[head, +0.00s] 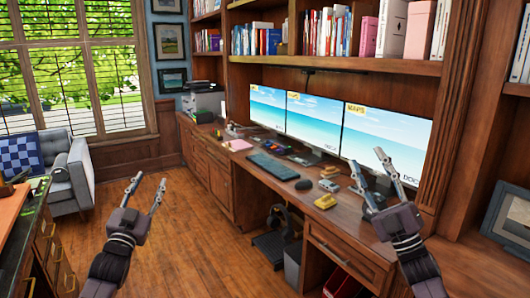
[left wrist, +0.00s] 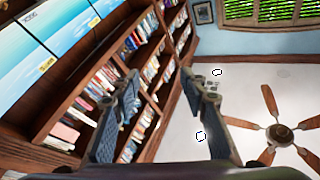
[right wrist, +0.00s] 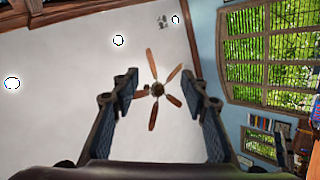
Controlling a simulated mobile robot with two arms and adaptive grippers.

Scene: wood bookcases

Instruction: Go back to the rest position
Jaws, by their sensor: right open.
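My left gripper (head: 145,194) is raised over the wood floor in the head view, left of the desk. Its fingers are apart and nothing is between them; the left wrist view shows the same open fingers (left wrist: 162,100). My right gripper (head: 372,172) is raised in front of the right-hand monitor, near the desk's front side. Its fingers are apart and empty, also in the right wrist view (right wrist: 160,100). Both grippers point upward, and the wrist views look toward the ceiling.
A wood desk (head: 345,215) with monitors (head: 310,118), a keyboard (head: 273,167), a mouse (head: 304,184) and small yellow items runs along the right. A grey armchair (head: 75,160) stands at the left by the window. A dark-topped cabinet (head: 45,237) is at the left edge. The floor (head: 190,225) between is clear.

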